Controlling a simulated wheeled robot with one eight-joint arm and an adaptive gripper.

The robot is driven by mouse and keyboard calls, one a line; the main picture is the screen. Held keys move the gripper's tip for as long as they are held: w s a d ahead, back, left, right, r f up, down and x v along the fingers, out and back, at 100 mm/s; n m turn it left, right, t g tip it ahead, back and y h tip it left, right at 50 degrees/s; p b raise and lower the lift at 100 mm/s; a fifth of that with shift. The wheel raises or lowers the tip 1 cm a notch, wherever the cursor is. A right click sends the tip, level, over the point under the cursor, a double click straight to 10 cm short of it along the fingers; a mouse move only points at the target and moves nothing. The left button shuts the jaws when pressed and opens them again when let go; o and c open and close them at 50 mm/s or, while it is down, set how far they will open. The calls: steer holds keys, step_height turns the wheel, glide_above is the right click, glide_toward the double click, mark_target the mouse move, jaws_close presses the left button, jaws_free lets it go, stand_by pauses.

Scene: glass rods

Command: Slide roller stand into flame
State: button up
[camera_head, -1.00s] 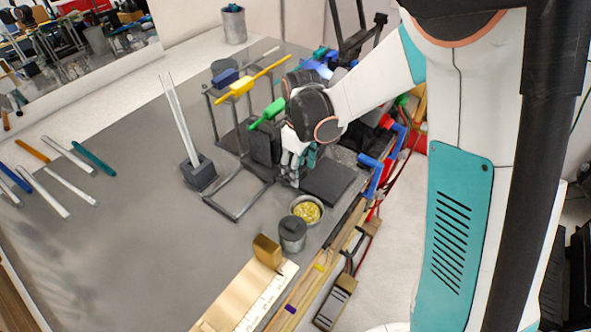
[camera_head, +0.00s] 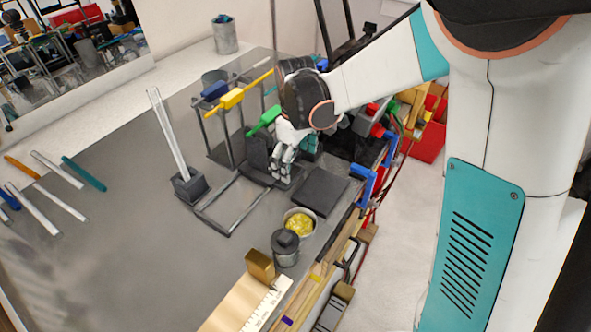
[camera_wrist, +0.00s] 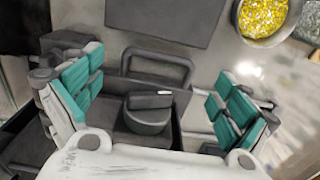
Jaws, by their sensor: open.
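My gripper (camera_head: 284,163) is low over the table, beside a dark upright block (camera_head: 258,152) near the coloured-handled tools. In the wrist view my gripper (camera_wrist: 156,98) is open, with teal finger pads wide apart. Between and below them is a dark stand with a rounded grey part (camera_wrist: 148,118) and a loop-shaped bar (camera_wrist: 157,66). This may be the roller stand; my fingers partly hide it in the head view. A thin rail frame (camera_head: 229,232) lies on the table to the left of my gripper. I cannot make out a flame.
A dark block (camera_head: 188,186) holds upright glass rods. A rack carries coloured-handled tools (camera_head: 231,98).

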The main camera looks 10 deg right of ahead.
step_height(320, 180, up, 8)
steer(key=shift+f, duration=0.2)
